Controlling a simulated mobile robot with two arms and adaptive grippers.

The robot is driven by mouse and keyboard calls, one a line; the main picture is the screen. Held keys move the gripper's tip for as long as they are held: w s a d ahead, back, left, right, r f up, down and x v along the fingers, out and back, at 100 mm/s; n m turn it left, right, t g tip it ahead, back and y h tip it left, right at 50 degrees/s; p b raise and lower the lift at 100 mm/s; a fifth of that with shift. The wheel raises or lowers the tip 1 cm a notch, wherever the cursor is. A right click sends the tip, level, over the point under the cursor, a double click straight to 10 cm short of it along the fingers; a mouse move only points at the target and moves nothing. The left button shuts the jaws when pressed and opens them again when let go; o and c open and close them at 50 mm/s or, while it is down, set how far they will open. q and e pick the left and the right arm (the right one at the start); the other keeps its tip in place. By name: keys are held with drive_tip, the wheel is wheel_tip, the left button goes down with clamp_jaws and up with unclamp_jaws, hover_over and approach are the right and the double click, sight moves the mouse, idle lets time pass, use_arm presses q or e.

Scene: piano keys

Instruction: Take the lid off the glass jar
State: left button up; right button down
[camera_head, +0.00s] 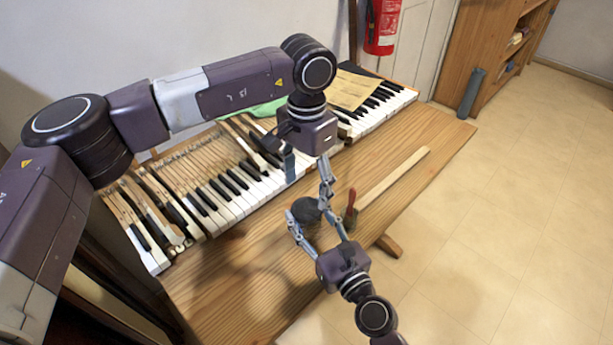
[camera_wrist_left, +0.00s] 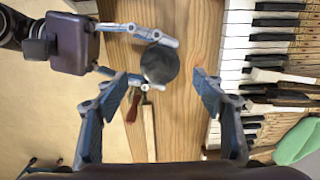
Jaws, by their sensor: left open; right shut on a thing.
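The jar's dark round lid (camera_head: 306,210) shows over the wooden bench near its front edge. It is also in the left wrist view (camera_wrist_left: 160,63), seen from above. The glass body below it is mostly hidden. My right gripper (camera_head: 309,214) reaches in from the front and is shut on the glass jar, a finger on each side. My left gripper (camera_head: 308,176) hangs above the jar, fingers spread and empty. In the left wrist view its open fingers (camera_wrist_left: 162,86) are on either side of the lid's line, apart from it.
Piano keys (camera_head: 235,195) lie behind the jar along the bench (camera_head: 265,265). A green cloth (camera_wrist_left: 298,143) lies on the keyboard. The bench's front left is clear.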

sight(307, 208)
use_arm(q)
wheel_tip(307, 208, down, 6)
drive_tip(key=shift+r, duration=0.1)
drive_tip(key=shift+c, duration=0.3)
drive_tip(key=c, duration=1)
drive_tip(key=o, duration=1.1)
use_arm(e)
drive_tip(key=shift+f, duration=0.1)
use_arm(q)
drive_tip(key=shift+r, duration=3.8)
drive_tip(key=shift+c, duration=0.2)
drive_tip(key=shift+f, duration=3.8)
